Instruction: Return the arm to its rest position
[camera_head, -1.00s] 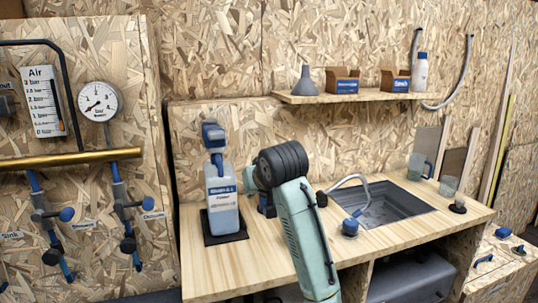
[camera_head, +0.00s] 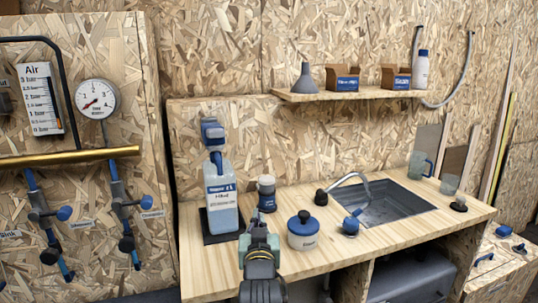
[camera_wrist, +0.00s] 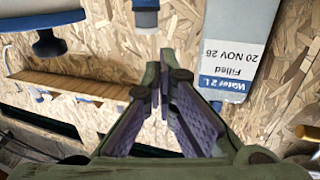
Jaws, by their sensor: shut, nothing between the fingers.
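My gripper (camera_head: 259,234) shows in the camera_head view at the front edge of the counter, in front of the labelled bottle and left of a blue-lidded jar. My wrist and arm come up from the bottom of the picture behind it. In the wrist view my gripper (camera_wrist: 164,82) has its two fingers brought together at the tips, with nothing held. The wrist picture is upside down.
A pump bottle (camera_head: 222,205) stands on a black mat on the counter (camera_head: 205,270). A jar (camera_head: 302,236), a small dark-blue container (camera_head: 266,200), a hose and a sink (camera_head: 385,208) are right of it. Pipes and valves (camera_head: 120,222) are at left.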

